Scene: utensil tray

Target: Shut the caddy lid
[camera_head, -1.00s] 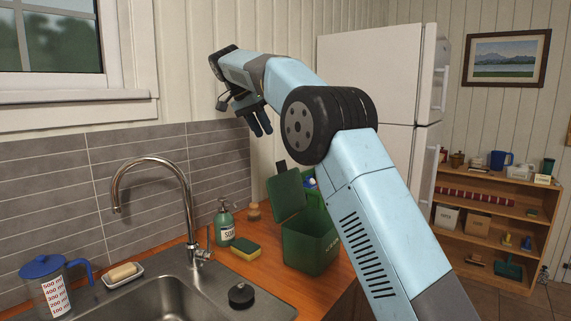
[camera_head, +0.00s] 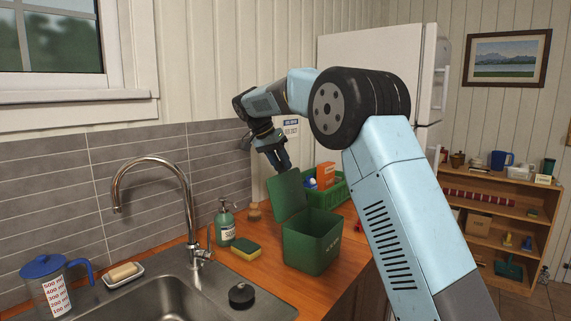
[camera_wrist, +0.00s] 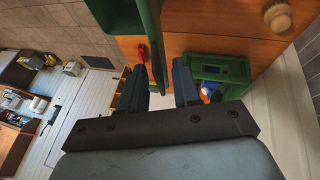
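The green caddy (camera_head: 311,246) stands on the wooden counter to the right of the sink. Its green lid (camera_head: 287,196) is raised, standing steeply up at the caddy's back left side. My gripper (camera_head: 282,166) is above and close to the lid's top edge, fingers pointing down. In the wrist view, my gripper (camera_wrist: 164,84) has its two fingers apart, and the lid (camera_wrist: 153,40) shows edge-on as a green strip between them. Whether a finger touches the lid cannot be told. Part of the caddy (camera_wrist: 112,16) shows at the top of the wrist view.
A green basket (camera_head: 338,192) with an orange box (camera_head: 327,174) stands behind the caddy. A soap bottle (camera_head: 225,226), a sponge (camera_head: 246,249) and a wooden-topped item (camera_head: 253,212) are left of the caddy. The faucet (camera_head: 190,215) stands further left.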

